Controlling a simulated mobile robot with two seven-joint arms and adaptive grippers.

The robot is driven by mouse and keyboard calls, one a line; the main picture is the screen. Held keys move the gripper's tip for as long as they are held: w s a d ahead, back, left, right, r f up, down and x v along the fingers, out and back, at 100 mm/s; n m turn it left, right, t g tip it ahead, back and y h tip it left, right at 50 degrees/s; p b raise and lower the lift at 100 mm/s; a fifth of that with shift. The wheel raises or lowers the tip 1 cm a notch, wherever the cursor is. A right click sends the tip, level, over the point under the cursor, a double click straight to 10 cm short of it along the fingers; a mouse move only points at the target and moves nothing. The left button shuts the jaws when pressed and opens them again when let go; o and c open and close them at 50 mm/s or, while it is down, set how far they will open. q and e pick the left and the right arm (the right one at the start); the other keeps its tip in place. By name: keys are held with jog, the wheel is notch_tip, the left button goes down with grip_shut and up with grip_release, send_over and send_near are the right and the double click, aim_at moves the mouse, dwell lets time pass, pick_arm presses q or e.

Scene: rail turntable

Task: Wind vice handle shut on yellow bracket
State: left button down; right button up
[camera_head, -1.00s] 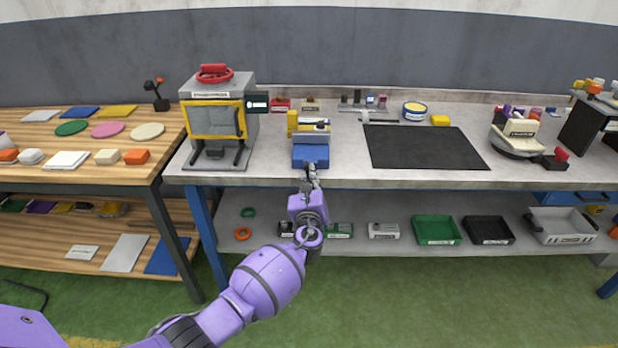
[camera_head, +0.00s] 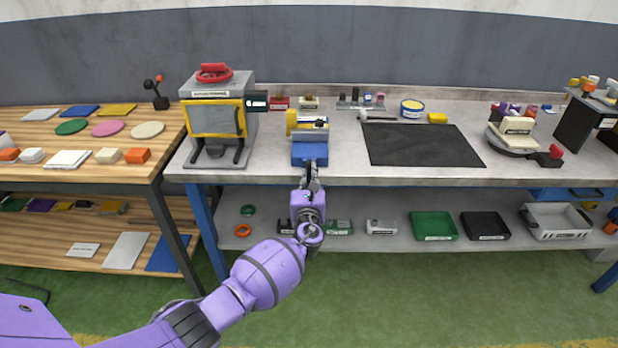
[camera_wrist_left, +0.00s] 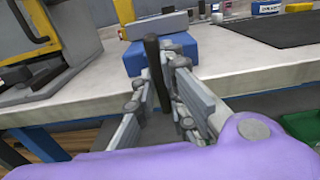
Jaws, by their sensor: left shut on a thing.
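The blue vice (camera_head: 309,154) stands at the front edge of the grey bench, with grey jaws on top. The yellow bracket (camera_head: 292,122) stands upright at the vice's left rear; whether the jaws touch it I cannot tell. My left gripper (camera_head: 312,178) is at the vice's front, just off the bench edge. In the left wrist view its fingers (camera_wrist_left: 165,95) are shut on the dark, upright vice handle (camera_wrist_left: 153,72). The blue vice body (camera_wrist_left: 178,48) is right behind the handle. The rest of the screw is hidden by the fingers. My right gripper is not in view.
A grey machine with a yellow-framed door (camera_head: 216,120) stands close left of the vice. A black mat (camera_head: 423,145) lies to the right, with clear bench between. A lower shelf (camera_head: 270,236) with bins and small parts runs below the gripper.

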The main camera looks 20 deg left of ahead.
pick_arm(q)
jog(key=c, duration=1.8)
grip_release()
jog(key=shift+s, duration=0.1)
jog(key=v, duration=1.2)
